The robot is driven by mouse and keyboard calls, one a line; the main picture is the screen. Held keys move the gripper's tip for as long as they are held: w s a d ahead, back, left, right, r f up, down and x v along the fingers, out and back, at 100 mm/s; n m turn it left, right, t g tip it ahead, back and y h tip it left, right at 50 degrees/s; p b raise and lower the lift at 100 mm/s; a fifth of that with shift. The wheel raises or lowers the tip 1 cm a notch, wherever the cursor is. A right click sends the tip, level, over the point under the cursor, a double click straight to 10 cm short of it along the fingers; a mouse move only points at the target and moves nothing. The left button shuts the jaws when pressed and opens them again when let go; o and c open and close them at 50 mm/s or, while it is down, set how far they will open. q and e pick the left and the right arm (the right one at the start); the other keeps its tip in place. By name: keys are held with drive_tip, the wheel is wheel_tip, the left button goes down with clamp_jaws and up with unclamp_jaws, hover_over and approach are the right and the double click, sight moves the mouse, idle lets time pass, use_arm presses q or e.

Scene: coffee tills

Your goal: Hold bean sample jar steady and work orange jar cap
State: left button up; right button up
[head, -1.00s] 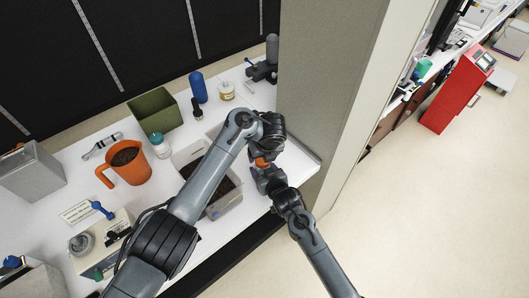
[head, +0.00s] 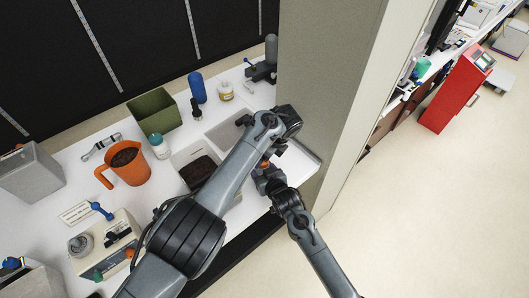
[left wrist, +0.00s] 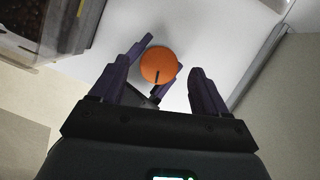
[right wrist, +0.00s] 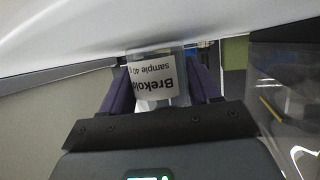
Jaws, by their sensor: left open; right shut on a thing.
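The bean sample jar (right wrist: 170,80) is clear with a white label, which reads upside down in the right wrist view. My right gripper (right wrist: 160,85) is shut on it, with one finger on each side. The orange jar cap (left wrist: 158,65) is seen from above in the left wrist view; a sliver of it (head: 265,165) shows in the head view. My left gripper (left wrist: 159,70) is open, its fingers apart on either side of the cap in that view, with no clear contact. The cap hides the jar there. Whether the cap is loose cannot be told.
The jar is held near the right end of the white counter, beside a grey pillar (head: 315,90). A clear bin of dark beans (head: 199,172) is just left of it. An orange jug (head: 129,165), green bin (head: 154,112) and blue bottle (head: 197,87) stand farther left.

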use_arm(q)
drive_tip(key=shift+f, duration=1.05)
drive_tip(key=shift+c, duration=0.4)
